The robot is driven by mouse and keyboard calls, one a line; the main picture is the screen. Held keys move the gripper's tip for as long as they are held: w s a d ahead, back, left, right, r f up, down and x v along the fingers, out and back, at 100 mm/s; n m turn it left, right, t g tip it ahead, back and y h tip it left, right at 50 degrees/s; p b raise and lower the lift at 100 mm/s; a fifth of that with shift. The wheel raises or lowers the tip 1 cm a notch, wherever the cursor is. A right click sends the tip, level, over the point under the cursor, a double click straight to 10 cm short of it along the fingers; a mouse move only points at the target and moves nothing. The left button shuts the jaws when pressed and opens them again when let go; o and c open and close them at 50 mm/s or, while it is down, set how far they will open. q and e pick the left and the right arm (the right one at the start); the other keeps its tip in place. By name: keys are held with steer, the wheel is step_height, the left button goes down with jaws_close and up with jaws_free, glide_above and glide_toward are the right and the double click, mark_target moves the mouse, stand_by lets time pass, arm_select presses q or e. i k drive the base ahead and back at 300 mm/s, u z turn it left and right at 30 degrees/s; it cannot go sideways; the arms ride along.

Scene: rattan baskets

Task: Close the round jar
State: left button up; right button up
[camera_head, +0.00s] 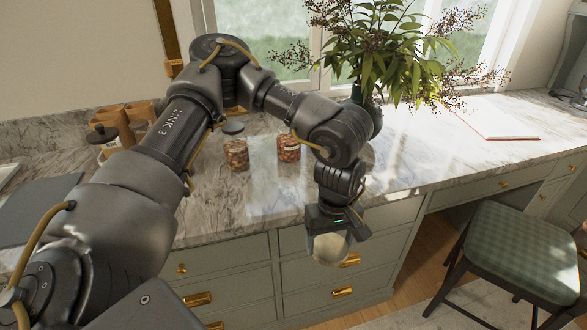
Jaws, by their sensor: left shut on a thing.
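Two small glass jars with reddish-brown contents stand upright on the marble counter: a left jar (237,155) and a right jar (288,149). A dark round disc (233,128), like a lid, shows just behind the left jar. My left gripper (334,234) points down at the counter's front edge, to the right of and nearer than both jars. It is shut on a pale round lid-like disc (330,250), seen in front of the drawers. I cannot tell for certain which jar is the round one. My right gripper is not in view.
A leafy plant (395,55) in a dark vase stands behind my left forearm. Brown canisters (112,122) stand at the back left. An open book or paper (495,122) lies on the right of the counter (420,150). A green-cushioned chair (520,245) stands at front right.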

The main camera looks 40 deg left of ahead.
mark_target(289, 149)
steer(key=k, duration=0.45)
steer(key=u, duration=0.8)
steer(key=i, duration=1)
steer(key=u, duration=0.45)
